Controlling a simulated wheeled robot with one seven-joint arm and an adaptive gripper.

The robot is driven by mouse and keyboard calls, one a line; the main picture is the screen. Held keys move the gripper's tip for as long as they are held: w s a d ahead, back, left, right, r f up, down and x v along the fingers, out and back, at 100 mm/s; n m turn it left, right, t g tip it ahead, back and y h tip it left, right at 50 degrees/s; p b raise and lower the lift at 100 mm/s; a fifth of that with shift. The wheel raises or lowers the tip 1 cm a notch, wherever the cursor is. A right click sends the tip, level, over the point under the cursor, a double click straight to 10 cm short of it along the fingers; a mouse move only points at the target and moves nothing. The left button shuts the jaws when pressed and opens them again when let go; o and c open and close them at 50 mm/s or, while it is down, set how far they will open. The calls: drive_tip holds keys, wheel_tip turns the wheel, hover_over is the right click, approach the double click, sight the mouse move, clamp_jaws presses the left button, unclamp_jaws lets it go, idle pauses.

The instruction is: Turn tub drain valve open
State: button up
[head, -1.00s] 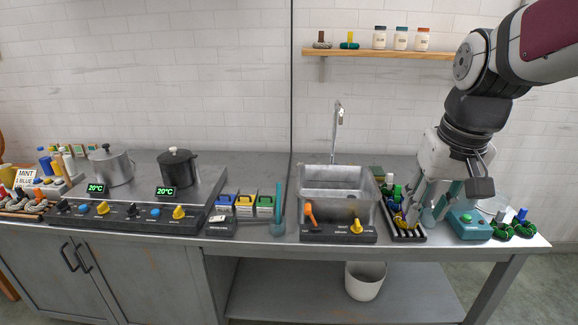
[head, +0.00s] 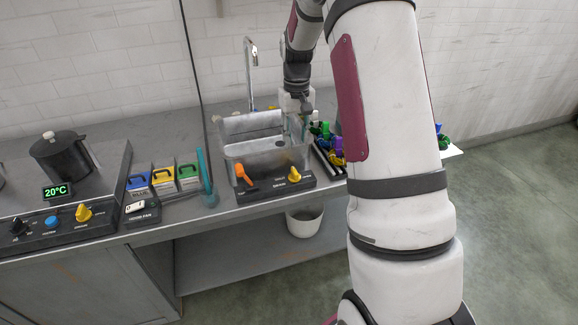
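The metal tub (head: 262,160) stands on the counter under a tall faucet (head: 250,75). On the dark panel (head: 270,187) at its front are an orange lever (head: 243,175) and a yellow knob (head: 295,174). The small label beside the yellow knob seems to read "DRAIN", though it is hard to read. My gripper (head: 297,125) hangs behind the tub's right rear corner, away from the panel. Its fingers are small and partly hidden, so I cannot tell whether they are open.
A rack of colored skeins (head: 330,150) stands right of the tub, partly behind my arm. Dye boxes (head: 163,180) and a teal stick (head: 205,175) are to the left. A black pot (head: 62,157) stands farther left. A white bucket (head: 304,220) sits below the counter.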

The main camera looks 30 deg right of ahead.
sight(295, 171)
wheel_tip(295, 171, down, 12)
drive_tip(key=shift+f+p, duration=0.15)
drive_tip(key=shift+p, duration=0.25)
clamp_jaws()
